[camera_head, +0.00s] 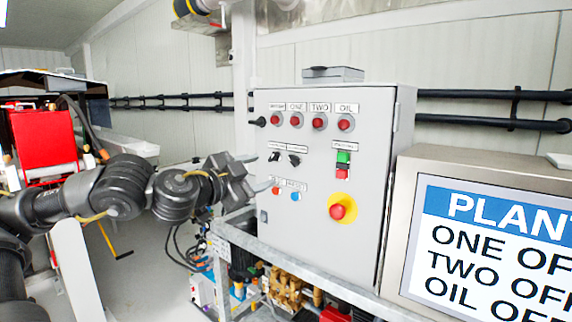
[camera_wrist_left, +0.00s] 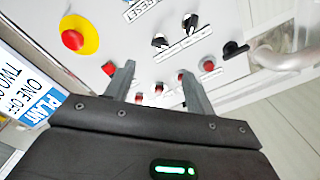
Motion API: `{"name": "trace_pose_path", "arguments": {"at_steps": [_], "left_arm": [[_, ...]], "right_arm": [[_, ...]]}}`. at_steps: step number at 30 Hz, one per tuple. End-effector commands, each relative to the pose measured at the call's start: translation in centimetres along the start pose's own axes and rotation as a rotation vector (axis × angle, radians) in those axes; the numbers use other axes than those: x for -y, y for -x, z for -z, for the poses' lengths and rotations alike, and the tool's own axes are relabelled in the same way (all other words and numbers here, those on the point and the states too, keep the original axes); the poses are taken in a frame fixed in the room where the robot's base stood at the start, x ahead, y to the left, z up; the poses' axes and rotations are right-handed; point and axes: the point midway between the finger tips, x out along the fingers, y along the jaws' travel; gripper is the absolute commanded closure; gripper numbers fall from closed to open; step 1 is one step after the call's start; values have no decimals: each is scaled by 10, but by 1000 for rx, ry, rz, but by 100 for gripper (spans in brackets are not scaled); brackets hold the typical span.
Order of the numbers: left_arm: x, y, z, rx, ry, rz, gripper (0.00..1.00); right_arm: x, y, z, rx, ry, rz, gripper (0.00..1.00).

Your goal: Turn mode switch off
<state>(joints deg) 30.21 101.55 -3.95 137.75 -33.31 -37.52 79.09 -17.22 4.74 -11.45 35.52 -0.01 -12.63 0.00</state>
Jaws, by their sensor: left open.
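A grey control box (camera_head: 320,225) carries two black rotary switches, a left one (camera_head: 273,156) and a right one (camera_head: 294,160), under small white labels. The labels are too small to read, so I cannot tell which is the mode switch. Both also show in the left wrist view, one here (camera_wrist_left: 160,41) and one here (camera_wrist_left: 190,23), beyond the fingertips. My left gripper (camera_head: 256,172) is open and empty, just left of the switches in the head view. In the left wrist view its fingers (camera_wrist_left: 157,80) are spread, with red lamps between them. My right gripper is out of view.
A row of red lamps (camera_head: 320,122) runs above the switches. A red emergency stop on yellow (camera_head: 338,209), green and red buttons (camera_head: 343,165) and a blue button (camera_head: 295,196) sit nearby. A PLANT screen (camera_head: 490,245) stands at right. A black latch (camera_head: 257,122) juts from the box's left edge.

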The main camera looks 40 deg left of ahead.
Motion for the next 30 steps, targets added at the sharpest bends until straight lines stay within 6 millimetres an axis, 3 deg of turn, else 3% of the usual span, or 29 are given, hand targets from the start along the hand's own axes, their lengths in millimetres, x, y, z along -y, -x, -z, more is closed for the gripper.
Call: {"name": "trace_pose_path", "arguments": {"at_steps": [17, 24, 27, 30], "left_arm": [[12, -51, 1, 5, 6, 18, 45], [125, -44, 96, -166, -47, 243, 45], [161, -35, 115, -222, 3, 318, 45], [180, -29, 120, -247, 41, 356, 45]], "right_arm": [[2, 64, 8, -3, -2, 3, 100], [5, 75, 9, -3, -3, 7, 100], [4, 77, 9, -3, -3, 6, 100], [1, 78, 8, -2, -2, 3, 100]]}}
